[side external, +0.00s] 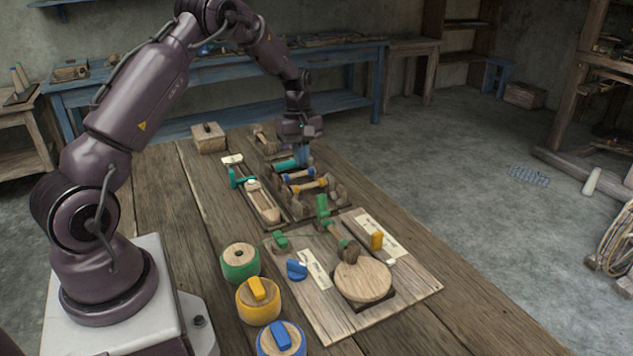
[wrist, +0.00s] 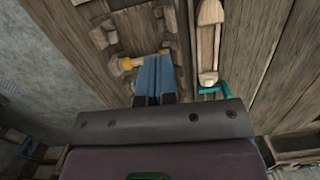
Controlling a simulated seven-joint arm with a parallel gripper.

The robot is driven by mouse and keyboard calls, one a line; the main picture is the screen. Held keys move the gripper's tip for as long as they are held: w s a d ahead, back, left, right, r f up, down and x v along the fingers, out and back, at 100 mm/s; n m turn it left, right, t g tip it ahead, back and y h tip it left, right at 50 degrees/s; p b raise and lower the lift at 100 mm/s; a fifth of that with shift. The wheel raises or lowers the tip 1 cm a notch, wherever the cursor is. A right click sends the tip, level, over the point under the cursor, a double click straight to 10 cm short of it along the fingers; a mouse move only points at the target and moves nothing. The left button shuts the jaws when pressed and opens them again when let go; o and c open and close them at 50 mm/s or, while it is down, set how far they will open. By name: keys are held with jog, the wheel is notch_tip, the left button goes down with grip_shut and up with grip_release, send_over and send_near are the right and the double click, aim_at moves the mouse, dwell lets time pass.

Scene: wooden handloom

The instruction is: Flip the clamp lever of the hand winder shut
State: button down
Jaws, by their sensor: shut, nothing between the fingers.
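My gripper (side external: 303,155) points down over the far end of the bobbin rack, close to a teal cylinder (side external: 284,164); I cannot tell whether they touch. In the wrist view its blue fingers (wrist: 153,75) are together and hold nothing. A teal bracket (side external: 235,178) stands by the wooden shuttle (side external: 262,205) and shows in the wrist view (wrist: 213,90). No part is clearly identifiable as the winder's clamp lever.
Yellow-banded spools (side external: 308,186) lie beside my gripper. Green (side external: 240,263), yellow (side external: 258,300) and blue (side external: 281,338) round pots line the near table (side external: 185,220). A wooden box (side external: 208,138) stands behind. The table's right strip is clear.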

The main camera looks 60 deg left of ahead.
aim_at(324, 212)
jog(key=a+m+h, duration=0.2)
jog(key=a+m, duration=0.2)
jog(key=m, duration=0.3)
jog(key=d+f+m, duration=0.1)
jog(key=f+m, duration=0.1)
jog(key=m, duration=0.1)
jog(key=d+f+m+h, duration=0.1)
jog(key=d+f+m, duration=0.1)
jog(key=f+m, duration=0.1)
jog(key=w+d+f+m, duration=0.1)
jog(key=d+f+m, duration=0.1)
jog(key=m, duration=0.2)
jog(key=shift+w+d+f, duration=0.1)
jog(key=shift+f, duration=0.1)
jog(key=shift+d+r, duration=0.15)
jog(key=shift+d, duration=0.5)
jog(key=shift+d+r, duration=0.15)
jog(key=shift+d, duration=1)
jog(key=shift+r, duration=0.1)
